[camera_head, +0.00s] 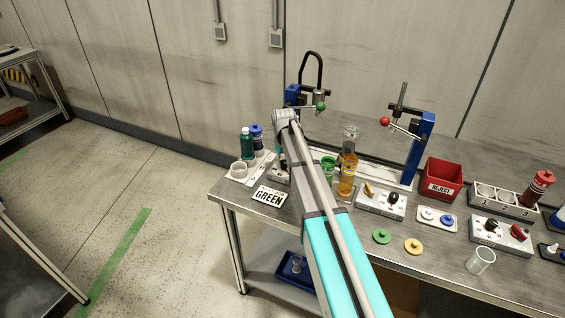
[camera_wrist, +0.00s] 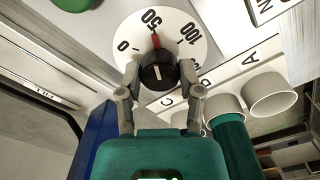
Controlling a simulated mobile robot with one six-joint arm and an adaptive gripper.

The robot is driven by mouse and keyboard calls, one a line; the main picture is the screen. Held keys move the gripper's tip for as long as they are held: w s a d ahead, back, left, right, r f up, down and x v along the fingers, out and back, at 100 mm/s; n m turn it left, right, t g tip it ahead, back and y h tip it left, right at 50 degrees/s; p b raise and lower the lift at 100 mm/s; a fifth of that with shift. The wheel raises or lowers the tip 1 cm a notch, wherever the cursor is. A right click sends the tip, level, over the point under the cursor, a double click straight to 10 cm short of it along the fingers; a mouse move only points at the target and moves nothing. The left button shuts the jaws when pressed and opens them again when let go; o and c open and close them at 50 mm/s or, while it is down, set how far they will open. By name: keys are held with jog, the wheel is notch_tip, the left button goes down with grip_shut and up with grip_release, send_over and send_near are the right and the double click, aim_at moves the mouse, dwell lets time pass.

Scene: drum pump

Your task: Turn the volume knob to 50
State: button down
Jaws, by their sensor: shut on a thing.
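The black volume knob (camera_wrist: 158,72) sits on a round white dial (camera_wrist: 185,60) marked 0, 50 and 100 in the wrist view. Its red pointer (camera_wrist: 155,41) points close to the 50 mark. My gripper (camera_wrist: 160,88) is shut on the knob, with one finger on each side of it.
White cups (camera_wrist: 270,95) and a teal bottle (camera_wrist: 235,145) stand close to the right of my gripper. A red REJECT bin (camera_head: 443,176) stands farther right.

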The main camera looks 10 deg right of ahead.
jog(key=shift+w, duration=0.2)
jog(key=shift+c, duration=1.3)
grip_release()
jog(key=shift+s, duration=0.1)
jog(key=s+m, duration=0.3)
jog(key=s, duration=2.6)
jog(key=shift+s+a, duration=0.2)
jog(key=shift+a, duration=0.15)
